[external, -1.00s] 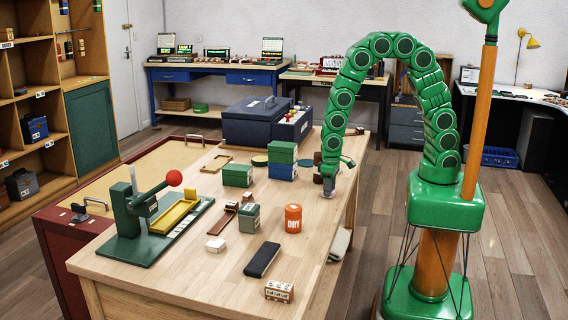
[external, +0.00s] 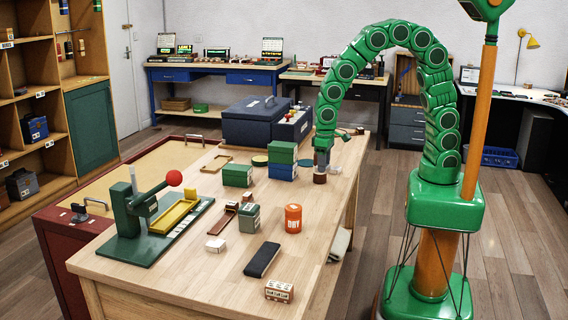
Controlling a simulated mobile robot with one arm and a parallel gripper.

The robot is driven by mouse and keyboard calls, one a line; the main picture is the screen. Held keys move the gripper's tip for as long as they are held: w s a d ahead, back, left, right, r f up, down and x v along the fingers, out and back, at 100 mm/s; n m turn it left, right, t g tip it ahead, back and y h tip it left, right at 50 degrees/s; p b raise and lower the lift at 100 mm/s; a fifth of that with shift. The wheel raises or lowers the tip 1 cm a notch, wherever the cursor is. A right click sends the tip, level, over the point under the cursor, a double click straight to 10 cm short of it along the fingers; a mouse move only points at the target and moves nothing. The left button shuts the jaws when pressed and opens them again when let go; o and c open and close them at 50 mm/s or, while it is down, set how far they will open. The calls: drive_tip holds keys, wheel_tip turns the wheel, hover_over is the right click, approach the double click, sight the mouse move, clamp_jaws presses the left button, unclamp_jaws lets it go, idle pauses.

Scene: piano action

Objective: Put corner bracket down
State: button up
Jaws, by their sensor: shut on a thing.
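My gripper (external: 321,163) points down over the right side of the wooden workbench, just right of the stacked green and blue boxes. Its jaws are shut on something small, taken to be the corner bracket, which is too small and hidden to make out. A dark brown piece (external: 320,178) shows directly beneath the fingers. I cannot tell whether the gripper touches it.
The workbench (external: 200,275) holds a green box (external: 282,152) on a blue box (external: 282,172), an orange tin (external: 293,218), a green press (external: 125,215) with a red knob, and a dark blue case (external: 255,122). Bare wood lies right of the tin.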

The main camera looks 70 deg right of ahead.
drive_tip(key=w+a+r, duration=0.2)
drive_tip(key=a+r, duration=0.1)
drive_tip(key=a, duration=0.4)
drive_tip(key=w+a+r+n, duration=0.15)
drive_tip(key=a+r, duration=0.25)
drive_tip(key=a, duration=0.4)
drive_tip(key=w+a+r, duration=0.3)
drive_tip(key=a, duration=0.4)
hover_over(250, 207)
drive_tip(key=s, duration=0.1)
drive_tip(key=f, duration=0.5)
drive_tip(key=d+f, duration=0.1)
drive_tip(key=f, duration=0.2)
drive_tip(key=shift+w+a+f, duration=0.25)
drive_tip(key=shift+w+f, duration=0.05)
drive_tip(key=shift+f, duration=0.15)
drive_tip(key=shift+w+a+f, duration=0.2)
drive_tip(key=shift+w+f, duration=0.05)
drive_tip(key=shift+f, duration=1.6)
drive_tip(key=o, duration=1)
drive_tip(key=shift+f, duration=0.1)
